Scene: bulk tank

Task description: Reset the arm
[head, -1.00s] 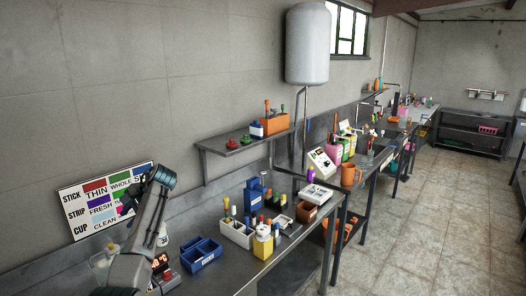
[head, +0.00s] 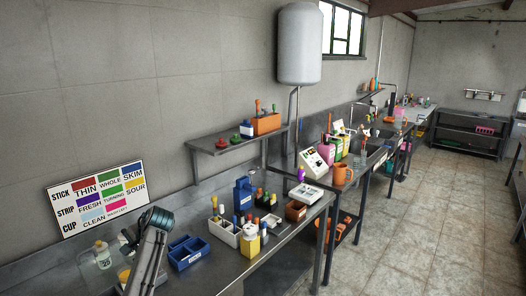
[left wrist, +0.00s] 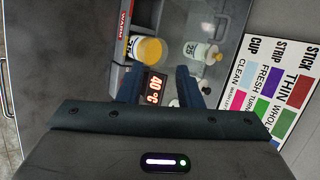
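My left arm rises from the bottom left of the head view, in front of the steel bench (head: 222,265). My left gripper (head: 128,238) is partly hidden behind the wrist there. In the left wrist view the two dark fingers (left wrist: 160,88) stand apart with nothing held between them. Beyond them are a red-lit display reading 40 °C (left wrist: 154,86), a jar with a yellow band (left wrist: 146,50) and a clear bottle marked 25 (left wrist: 200,53). My right gripper is in neither view.
A colour-label board (head: 98,199) leans on the wall behind the arm. A blue divided tray (head: 188,252) and a white caddy of bottles (head: 226,232) stand to its right. A wall shelf (head: 235,143) hangs above the bench. Open floor (head: 420,220) lies at the right.

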